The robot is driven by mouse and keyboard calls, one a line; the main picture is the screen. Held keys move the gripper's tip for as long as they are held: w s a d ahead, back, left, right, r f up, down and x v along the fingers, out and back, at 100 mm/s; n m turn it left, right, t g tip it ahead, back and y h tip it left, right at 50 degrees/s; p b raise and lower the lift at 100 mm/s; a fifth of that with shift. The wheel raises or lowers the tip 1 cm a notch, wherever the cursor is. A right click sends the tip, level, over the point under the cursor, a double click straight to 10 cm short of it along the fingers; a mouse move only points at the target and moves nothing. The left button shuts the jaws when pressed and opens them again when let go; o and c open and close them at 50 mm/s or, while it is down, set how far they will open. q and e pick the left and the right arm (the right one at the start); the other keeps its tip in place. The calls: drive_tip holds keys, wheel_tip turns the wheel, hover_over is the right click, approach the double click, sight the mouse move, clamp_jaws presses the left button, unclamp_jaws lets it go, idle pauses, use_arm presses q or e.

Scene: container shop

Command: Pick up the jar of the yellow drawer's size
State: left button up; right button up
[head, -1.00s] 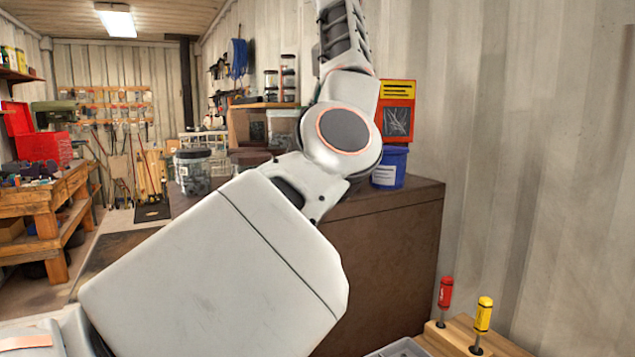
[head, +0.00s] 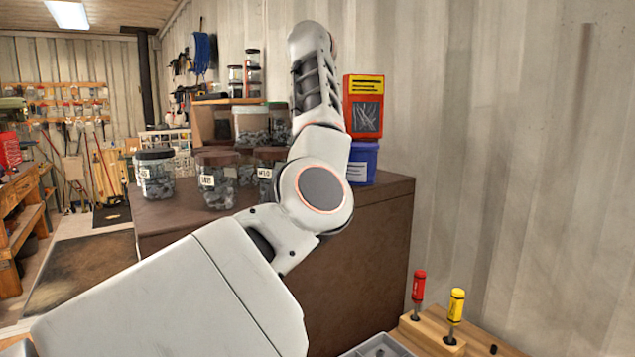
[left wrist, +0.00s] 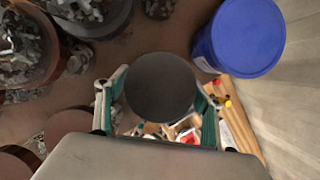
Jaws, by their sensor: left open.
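My left gripper (left wrist: 158,108) is open in the left wrist view, with a finger on each side of a dark round lid (left wrist: 160,85). I cannot tell whether the fingers touch it; the body under the lid is hidden. In the head view my left arm crosses the middle and hides its gripper. On the brown cabinet stand lidded jars of metal parts: a black-lidded jar (head: 155,178), a brown-lidded jar (head: 216,182) and a jar labelled what looks like M10 (head: 266,165), partly behind my arm. No yellow drawer shows. My right gripper is not in view.
More jars stand on a wooden shelf behind. A red screwdriver (head: 418,287) and a yellow screwdriver (head: 456,305) stand in a wooden rack near a grey tray (head: 378,347).

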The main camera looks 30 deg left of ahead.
use_arm(q)
drive_tip(key=shift+w+a+f, duration=0.1)
drive_tip(key=shift+a+f, duration=0.1)
drive_tip(key=shift+f, duration=0.05)
drive_tip(key=c, duration=1.4)
drive_tip(key=shift+r, duration=0.1)
